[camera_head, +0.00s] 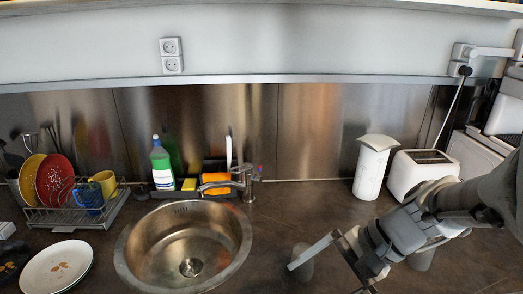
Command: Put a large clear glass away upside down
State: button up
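My gripper (328,278) is at the lower right of the head view, over the dark counter to the right of the sink. Its two fingers are spread wide apart and nothing shows between them. A small greyish, see-through shape (301,262) stands on the counter just behind the left finger and is partly covered by it. It looks like a clear glass, but I cannot tell its size or which way up it is. Another pale shape (423,261) shows below my arm, mostly hidden; it may be a second glass.
The round metal sink (190,240) and its faucet (240,182) are left of my gripper. A dish rack (75,212) with plates and mugs stands far left, near a dirty white plate (56,266). A white canister (371,170) and toaster (421,172) stand behind my arm.

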jog(key=w+d+f+m+t+y+b, duration=0.35)
jog(key=w+f+m, duration=0.25)
jog(key=m, duration=0.3)
jog(key=m+t+b, duration=0.2)
jog(key=m+t, duration=0.4)
jog(key=m, duration=0.2)
send_near(294, 252)
jog(key=shift+h, duration=0.45)
jog(key=w+a+f, duration=0.1)
jog(key=w, duration=0.1)
jog(key=w+a+f, duration=0.1)
jog(key=w, duration=0.1)
jog(key=w+f, duration=0.1)
jog(key=w, duration=0.1)
jog(key=shift+a+f, duration=0.15)
jog(key=shift+a, duration=0.25)
jog(key=shift+s+f+b+x, duration=0.1)
jog(key=shift+f+b+x, duration=0.05)
jog(key=shift+x, duration=1.15)
jog(key=shift+s+f+b+x, duration=0.1)
jog(key=shift+f+b+x, duration=0.05)
jog(key=shift+x, duration=1.15)
jog(key=shift+a, duration=0.1)
jog(key=c, duration=1.5)
jog(key=shift+r, duration=0.1)
